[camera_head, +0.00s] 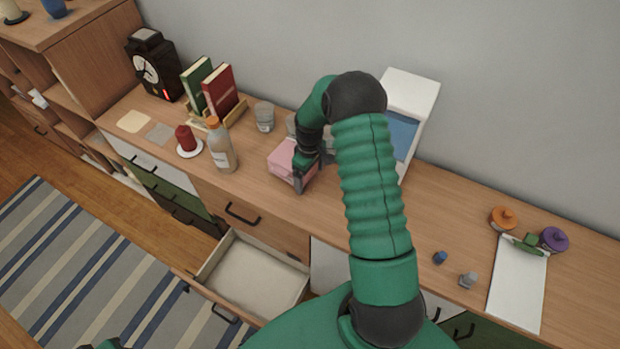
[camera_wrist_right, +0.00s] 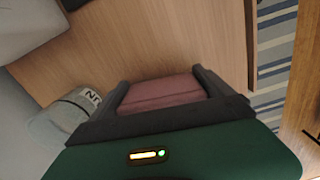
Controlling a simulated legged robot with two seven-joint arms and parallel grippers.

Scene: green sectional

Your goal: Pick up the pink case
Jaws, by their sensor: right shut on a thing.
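The pink case (camera_head: 283,158) is on or just above the wooden counter, near its middle; I cannot tell whether it touches the wood. My right gripper (camera_head: 303,170) reaches over the counter and is shut on the pink case. In the right wrist view the case (camera_wrist_right: 160,92) sits between the two dark fingers (camera_wrist_right: 163,98), one on each side. Part of the case is hidden by the gripper in the head view. My left gripper is not seen; only a bit of green shows at the bottom left edge.
An orange-capped bottle (camera_head: 221,147), a red candle (camera_head: 187,141) and a glass (camera_head: 264,116) stand left of the case. A white box with a blue panel (camera_head: 403,130) is behind my arm. An open empty drawer (camera_head: 253,279) juts out below.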

